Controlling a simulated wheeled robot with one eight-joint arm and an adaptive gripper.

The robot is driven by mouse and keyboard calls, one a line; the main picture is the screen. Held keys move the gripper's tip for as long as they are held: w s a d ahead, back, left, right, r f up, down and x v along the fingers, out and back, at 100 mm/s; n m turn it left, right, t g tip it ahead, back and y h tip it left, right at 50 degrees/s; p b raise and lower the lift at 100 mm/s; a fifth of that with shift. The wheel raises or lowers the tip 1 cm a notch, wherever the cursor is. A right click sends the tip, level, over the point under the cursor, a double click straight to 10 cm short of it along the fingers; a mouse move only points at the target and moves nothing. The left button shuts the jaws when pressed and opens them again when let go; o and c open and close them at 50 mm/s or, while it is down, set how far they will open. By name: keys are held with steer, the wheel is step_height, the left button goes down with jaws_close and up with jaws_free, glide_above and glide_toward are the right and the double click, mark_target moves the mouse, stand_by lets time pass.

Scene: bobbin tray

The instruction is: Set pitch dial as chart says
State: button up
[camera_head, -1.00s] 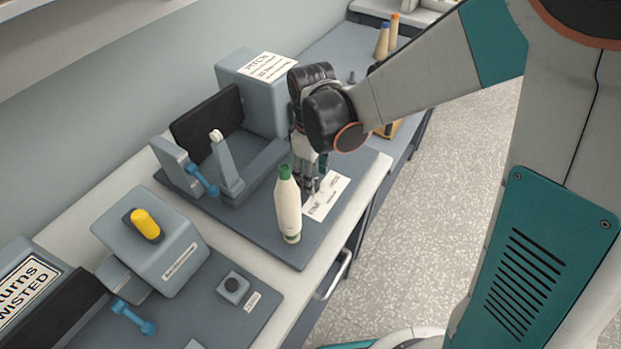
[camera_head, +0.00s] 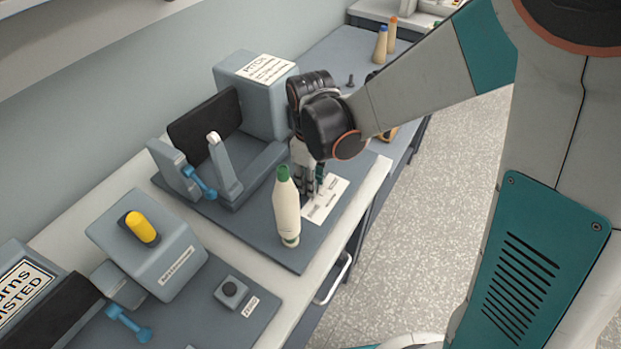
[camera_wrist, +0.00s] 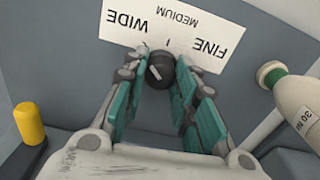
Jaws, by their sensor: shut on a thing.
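The pitch dial (camera_wrist: 160,70) is a small dark round knob with a pale pointer mark. In the wrist view it stands at a white label plate (camera_wrist: 160,35) reading WIDE, MEDIUM and FINE, upside down here. I cannot tell exactly which word the pointer faces. My gripper (camera_wrist: 163,58) has its teal-lined fingers closed around the knob from both sides. In the head view my gripper (camera_head: 316,186) points down at the label plate (camera_head: 326,199), and the knob is hidden. The chart (camera_head: 266,68), headed PITCH, lies on a grey box; its smaller lines are unreadable.
A cream bobbin with a green top (camera_head: 286,212) stands close beside my gripper; it also shows in the wrist view (camera_wrist: 295,95). A winder with blue handle (camera_head: 199,182) is to the left. A yellow knob (camera_head: 142,227) tops a grey box further left.

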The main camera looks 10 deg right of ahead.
steer(key=shift+m, duration=0.3)
steer(key=m, duration=0.4)
steer(key=shift+m, duration=2.6)
steer(key=o, duration=1.1)
